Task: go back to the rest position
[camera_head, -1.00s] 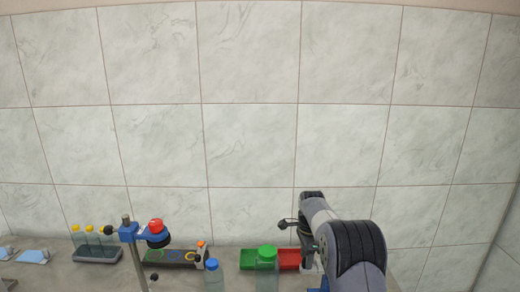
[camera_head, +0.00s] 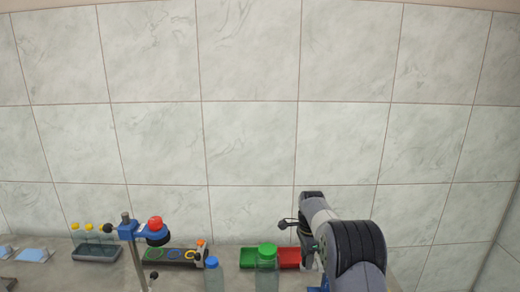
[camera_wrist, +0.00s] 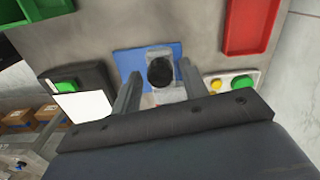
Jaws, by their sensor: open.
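In the wrist view my gripper (camera_wrist: 160,69) is open, with its two grey fingers apart. A round black cap or knob (camera_wrist: 161,72) shows between the fingertips, above a clear piece on a blue plate (camera_wrist: 130,60). I cannot tell its distance from the fingers. In the head view my arm stands at the right, and the gripper itself is hidden.
A green tray (camera_head: 248,258) and a red tray (camera_head: 290,258) lie beside the arm. A green-capped bottle (camera_head: 267,270) and a blue-capped bottle (camera_head: 213,275) stand in front. A blue stand with a red top (camera_head: 155,224) is left. A button panel (camera_wrist: 219,84) is near the gripper.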

